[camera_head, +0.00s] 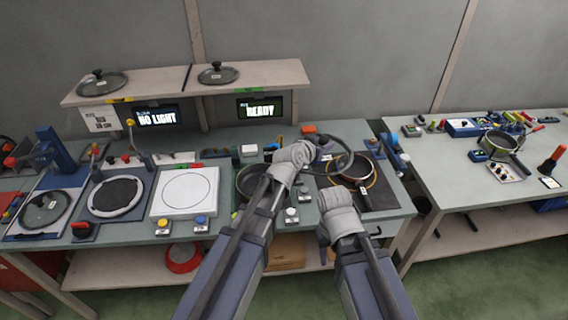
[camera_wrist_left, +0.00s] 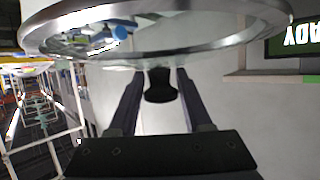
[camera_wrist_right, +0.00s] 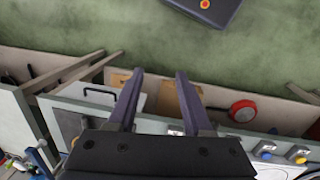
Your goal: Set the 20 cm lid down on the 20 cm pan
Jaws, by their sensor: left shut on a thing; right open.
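My left gripper (camera_head: 308,153) is shut on the black knob (camera_wrist_left: 160,84) of a glass lid (camera_head: 348,154) with a metal rim. In the left wrist view the lid (camera_wrist_left: 150,48) spans the top, with the knob between the fingers. A pan (camera_head: 356,184) with a copper-coloured rim sits on a dark plate just below and right of the lid in the head view. Another dark pan (camera_head: 247,181) is partly hidden behind my left arm. I cannot read which is 20 cm. My right gripper (camera_wrist_right: 158,76) is open and empty, in front of the copper-rimmed pan.
Two lids (camera_head: 102,84) (camera_head: 217,74) lie on the raised shelf (camera_head: 150,84). Screens below read NO LIGHT and READY (camera_head: 260,108). Another lid (camera_head: 45,208) lies at the bench's left. A further pan (camera_head: 497,143) stands on the right table (camera_head: 450,185). Buttons crowd the bench front.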

